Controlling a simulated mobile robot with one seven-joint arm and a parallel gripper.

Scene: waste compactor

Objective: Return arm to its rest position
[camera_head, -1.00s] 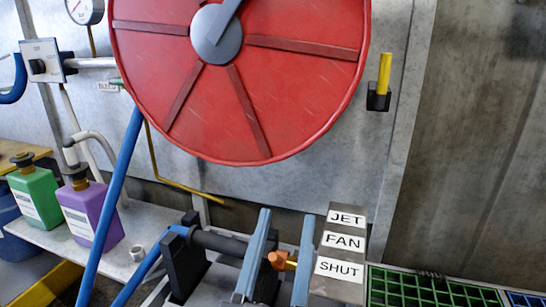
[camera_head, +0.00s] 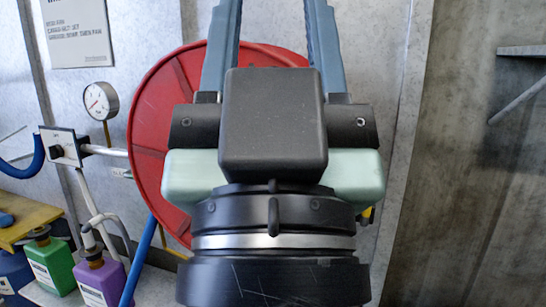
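My gripper (camera_head: 273,22) is raised in the middle of the picture, close to the camera. Its two blue-grey fingers point up and stand apart, with nothing visible between them. Their tips are cut off by the top edge. The dark gripper body and wrist cover much of the red hose reel (camera_head: 165,110) on the wall behind.
A pressure gauge (camera_head: 100,101) and a switch box (camera_head: 64,147) are on the wall at left. Below them stand a green bottle (camera_head: 52,266) and a purple bottle (camera_head: 100,279). A bracket (camera_head: 522,51) juts from the right wall. My arm hides the lower middle.

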